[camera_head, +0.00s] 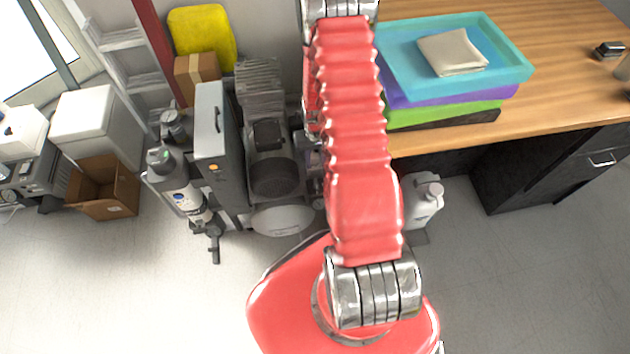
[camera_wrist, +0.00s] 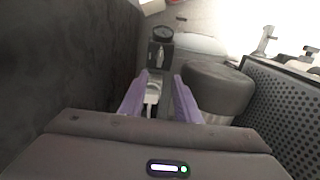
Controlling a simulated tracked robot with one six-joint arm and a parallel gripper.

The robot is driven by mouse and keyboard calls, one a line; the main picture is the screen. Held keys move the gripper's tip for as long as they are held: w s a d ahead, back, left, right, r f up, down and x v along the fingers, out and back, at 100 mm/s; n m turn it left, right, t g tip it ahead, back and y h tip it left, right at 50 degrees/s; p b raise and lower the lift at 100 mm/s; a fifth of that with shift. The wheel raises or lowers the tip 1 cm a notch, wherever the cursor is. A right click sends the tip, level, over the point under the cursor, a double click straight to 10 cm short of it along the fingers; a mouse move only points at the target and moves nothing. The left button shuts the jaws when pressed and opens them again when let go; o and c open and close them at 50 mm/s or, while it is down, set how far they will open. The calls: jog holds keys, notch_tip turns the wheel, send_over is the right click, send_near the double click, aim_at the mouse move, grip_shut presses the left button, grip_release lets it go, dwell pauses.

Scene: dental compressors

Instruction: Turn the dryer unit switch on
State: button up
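In the wrist view my gripper (camera_wrist: 161,77) points toward a small dark box (camera_wrist: 151,53) with a round black dial or knob (camera_wrist: 162,35) on top and a small pale part on its front. I cannot tell whether that part is the dryer unit switch. The two purple fingers are apart. A pale grey piece (camera_wrist: 152,94) shows between or just beyond them; contact is not clear. In the head view my red arm covers the middle and the gripper is not visible. A tall grey cabinet (camera_head: 211,130) with a small orange light stands beside the dark compressor (camera_head: 271,165).
In the wrist view a dark wall-like surface (camera_wrist: 55,60) is close on the left. A dark cylinder (camera_wrist: 217,85) and a perforated panel (camera_wrist: 285,105) are on the right. In the head view a wooden desk (camera_head: 570,85) bears stacked trays; a white jug (camera_head: 423,200) stands below.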

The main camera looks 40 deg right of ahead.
aim_at(315, 183)
jog(key=shift+f, duration=0.15)
jog(key=shift+f, duration=6.75)
grip_shut()
jog(key=shift+a, duration=0.15)
